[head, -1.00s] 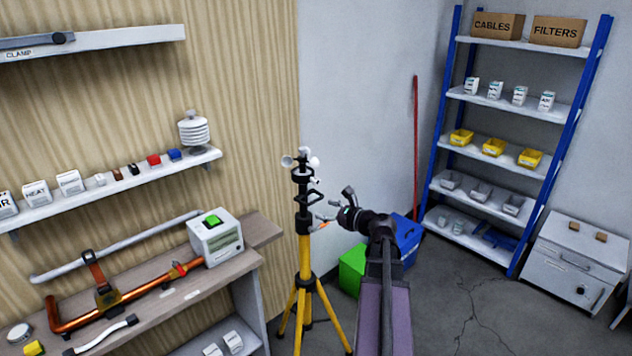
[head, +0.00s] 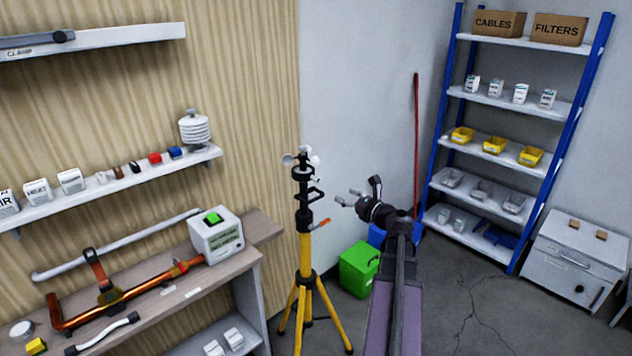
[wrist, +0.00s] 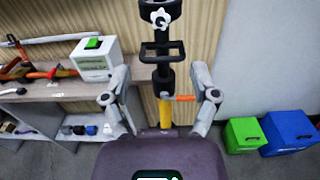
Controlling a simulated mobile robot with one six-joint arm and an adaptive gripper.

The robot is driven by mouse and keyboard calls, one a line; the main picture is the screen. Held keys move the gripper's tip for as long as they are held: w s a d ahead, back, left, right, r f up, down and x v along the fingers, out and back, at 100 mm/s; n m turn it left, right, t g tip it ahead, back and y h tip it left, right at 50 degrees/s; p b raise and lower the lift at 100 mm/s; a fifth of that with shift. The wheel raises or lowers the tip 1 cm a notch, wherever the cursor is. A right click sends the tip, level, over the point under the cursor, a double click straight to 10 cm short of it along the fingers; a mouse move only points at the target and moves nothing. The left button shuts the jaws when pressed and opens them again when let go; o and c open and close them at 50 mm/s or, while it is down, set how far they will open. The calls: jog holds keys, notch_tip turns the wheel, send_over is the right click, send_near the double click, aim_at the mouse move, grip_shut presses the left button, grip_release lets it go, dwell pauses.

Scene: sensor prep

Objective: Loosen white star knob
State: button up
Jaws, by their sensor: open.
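The white star knob (wrist: 160,18) shows near the top of the wrist view, on the black upper part of a yellow tripod mast (head: 305,255). It sits above a black rectangular loop bracket (wrist: 162,51). In the head view, I cannot pick the knob out clearly among the small white parts at the mast's top. My gripper (head: 347,197) is to the right of the mast, apart from it. In the wrist view its two fingers (wrist: 158,97) are spread wide, with nothing between them. The knob lies beyond and above the fingertips there.
An orange lever (head: 320,224) sticks out of the mast below the bracket. A workbench (head: 226,263) with pipes and a white box (head: 216,238) stands left. A green crate (head: 358,272) stands on the floor behind my arm. A blue shelf rack (head: 455,100) stands at the back right.

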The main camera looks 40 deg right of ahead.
aim_at(318, 181)
jog(key=w, duration=0.8)
jog(key=w+a, duration=0.1)
jog(key=w, duration=0.4)
grip_shut()
jog(key=shift+a, duration=0.15)
